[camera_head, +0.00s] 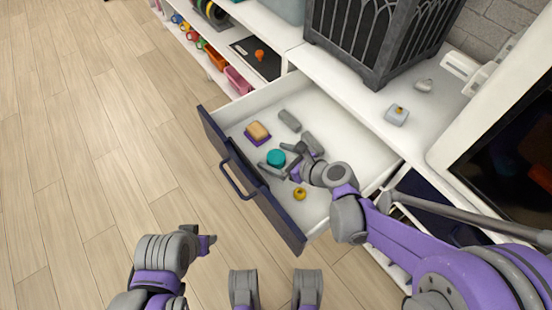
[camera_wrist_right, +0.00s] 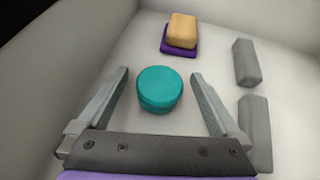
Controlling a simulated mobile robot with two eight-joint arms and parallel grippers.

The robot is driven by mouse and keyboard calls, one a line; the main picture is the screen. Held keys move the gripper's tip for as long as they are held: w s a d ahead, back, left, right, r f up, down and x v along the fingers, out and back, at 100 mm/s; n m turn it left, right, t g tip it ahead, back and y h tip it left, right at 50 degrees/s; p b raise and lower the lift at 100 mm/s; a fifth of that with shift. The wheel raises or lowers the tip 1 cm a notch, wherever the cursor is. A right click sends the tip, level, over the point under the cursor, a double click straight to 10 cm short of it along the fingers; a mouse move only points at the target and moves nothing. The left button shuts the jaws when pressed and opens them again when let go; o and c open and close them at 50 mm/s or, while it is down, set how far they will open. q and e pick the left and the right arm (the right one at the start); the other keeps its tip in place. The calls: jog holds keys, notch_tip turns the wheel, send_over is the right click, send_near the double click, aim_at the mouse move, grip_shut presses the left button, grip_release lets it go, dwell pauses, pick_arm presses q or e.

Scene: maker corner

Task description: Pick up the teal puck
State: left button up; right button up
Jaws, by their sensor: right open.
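The teal puck (camera_head: 276,158) is a short round disc lying in the open drawer (camera_head: 345,130). In the right wrist view the teal puck (camera_wrist_right: 159,89) sits between the two fingers, with a gap on each side. My right gripper (camera_head: 276,160) is open, its fingers reaching down into the drawer on either side of the puck; it also shows in the right wrist view (camera_wrist_right: 158,85). My left arm comes in at the bottom left, with my left gripper (camera_head: 207,243) outside the drawer over the floor; its jaw opening cannot be made out.
A tan block on a purple base (camera_head: 257,132) lies beyond the puck. Two grey blocks, one far (camera_head: 290,120) and one nearer (camera_head: 313,142), lie beside it. A small yellow ring-like object (camera_head: 299,193) is near the drawer front. Drawer walls enclose the space. A dark lantern-like box (camera_head: 375,40) stands on the cabinet.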

jog(key=shift+w+a+f, duration=0.2)
jog(key=shift+w+a, duration=0.05)
jog(key=shift+w, duration=0.05)
grip_shut()
dwell(0.3)
jog(key=shift+r, duration=0.1)
